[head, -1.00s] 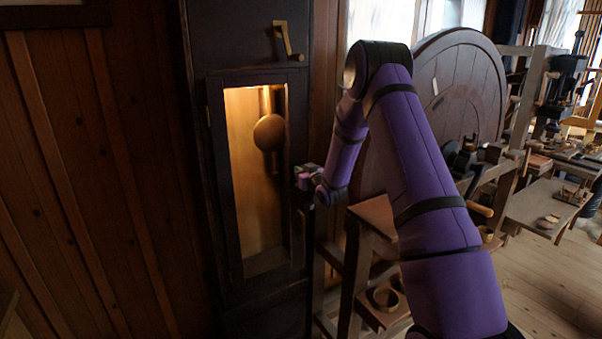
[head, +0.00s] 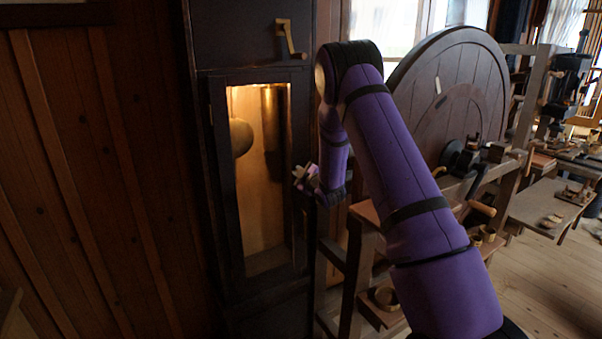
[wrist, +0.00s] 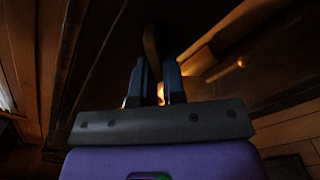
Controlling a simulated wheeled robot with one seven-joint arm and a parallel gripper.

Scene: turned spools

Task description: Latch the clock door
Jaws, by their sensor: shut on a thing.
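The tall dark clock case stands against the wall, and its narrow door (head: 220,195) has a lit glass pane. Whether the door is fully flush with the case I cannot tell. My gripper (head: 303,175) is at the right edge of the door, about mid-height. In the wrist view my gripper (wrist: 153,72) is shut on a slim brass latch handle (wrist: 150,45), which stands up between the two fingers. In the head view the gripper hides this handle. The round pendulum bob (head: 240,138) shows behind the pane, at its left side.
A brass crank (head: 289,40) sits on the case above the door. A wooden stand and a large wooden wheel (head: 455,80) are close to the right of my arm. Plank wall (head: 95,180) is on the left. A low bench (head: 545,205) stands at the far right.

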